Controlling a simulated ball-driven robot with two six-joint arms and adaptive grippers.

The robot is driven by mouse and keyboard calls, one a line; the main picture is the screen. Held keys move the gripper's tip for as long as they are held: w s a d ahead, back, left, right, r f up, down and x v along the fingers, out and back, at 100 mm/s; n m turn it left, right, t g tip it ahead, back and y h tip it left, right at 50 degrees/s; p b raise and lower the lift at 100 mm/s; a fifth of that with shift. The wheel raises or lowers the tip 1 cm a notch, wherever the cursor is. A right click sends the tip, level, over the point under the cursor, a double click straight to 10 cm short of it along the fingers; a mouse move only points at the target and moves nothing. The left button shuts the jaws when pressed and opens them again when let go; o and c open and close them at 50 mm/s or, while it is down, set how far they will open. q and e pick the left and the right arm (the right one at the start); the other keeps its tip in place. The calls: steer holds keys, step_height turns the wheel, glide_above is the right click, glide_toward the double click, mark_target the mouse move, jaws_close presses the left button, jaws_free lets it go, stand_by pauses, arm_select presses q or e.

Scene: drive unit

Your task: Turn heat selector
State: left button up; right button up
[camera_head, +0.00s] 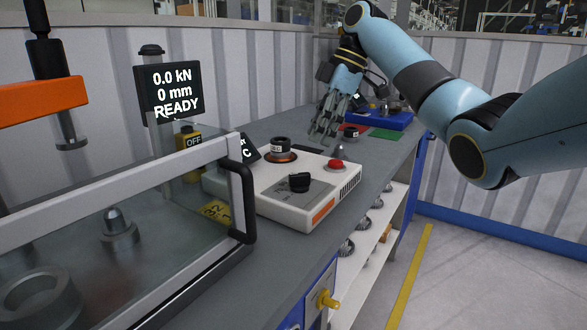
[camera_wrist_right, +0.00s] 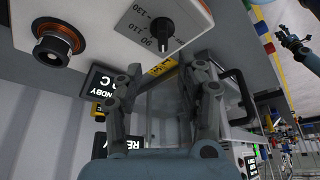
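The heat selector is a black knob (camera_head: 299,182) on top of a white heater box (camera_head: 275,205) on the grey bench. In the right wrist view the knob (camera_wrist_right: 162,30) sits beside a dial printed with 90, 110 and 130. My right gripper (camera_head: 325,132) is above the bench behind the box, apart from the knob, with its fingers downward. In the right wrist view its two fingers (camera_wrist_right: 163,78) are spread with nothing between them. My left gripper does not show in the head view.
On the box are a dark part on a copper-coloured ring (camera_head: 281,150) and a red button (camera_head: 336,164). A clear guard with a black handle (camera_head: 241,200) stands at left. A blue tray (camera_head: 385,119) and a green mat (camera_head: 385,134) lie farther back.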

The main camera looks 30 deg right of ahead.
glide_above(302, 174)
steer(key=d, duration=0.2)
steer(key=f, duration=0.4)
steer(key=shift+s+f, duration=0.25)
steer(key=shift+s, duration=0.1)
steer(key=x, duration=0.4)
steer(key=shift+w, duration=0.2)
steer(key=shift+a+f, duration=0.15)
steer(key=shift+f, duration=0.4)
steer(key=shift+a+r, duration=0.1)
steer(key=c, duration=0.7)
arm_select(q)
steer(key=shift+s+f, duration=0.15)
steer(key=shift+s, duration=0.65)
arm_select(e)
jaws_close()
